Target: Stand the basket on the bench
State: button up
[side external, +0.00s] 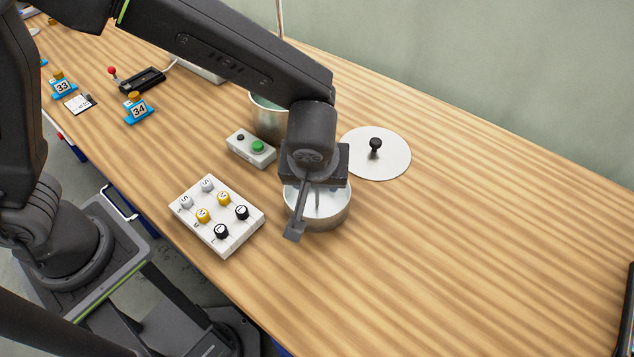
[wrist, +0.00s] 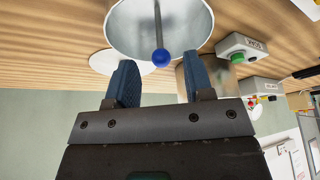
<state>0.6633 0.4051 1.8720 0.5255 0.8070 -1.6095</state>
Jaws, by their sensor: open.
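The basket (side external: 334,214) is a round, shallow metal vessel at the bench's middle, below my gripper (side external: 308,212). It looks upright on the wooden bench (side external: 440,270). In the wrist view the basket (wrist: 120,30) fills the top centre, with a thin central rod ending in a blue ball (wrist: 162,58). My gripper (wrist: 160,62) is open, one finger on each side of the ball, with gaps visible. In the side view, my gripper covers part of the basket and its rod. I cannot tell the exact height of the fingers along the rod.
A taller metal pot (side external: 268,122) stands behind. A flat lid (side external: 390,163) with a black knob lies at the back right. A green-button box (side external: 251,149) and a white block with several knobs (side external: 226,236) are on the left. The bench's right side is mostly clear.

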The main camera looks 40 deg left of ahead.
jog(key=v, duration=0.6)
jog(key=shift+r, duration=0.2)
jog(key=s+a+r+m+h, duration=0.1)
jog(key=s+a+r, duration=0.1)
jog(key=a+r, duration=0.3)
jog(key=s+a+r+m, duration=0.1)
jog(key=a+r+m, duration=0.15)
jog(key=a, duration=0.45)
jog(key=s+a+r+m+t+h, duration=0.1)
jog(key=s+a+m+t, duration=0.1)
jog(key=s+a, duration=0.6)
jog(key=shift+s+a+r+m, duration=0.3)
jog(key=shift+s+r+m, duration=0.1)
jog(key=shift+s+m, duration=0.2)
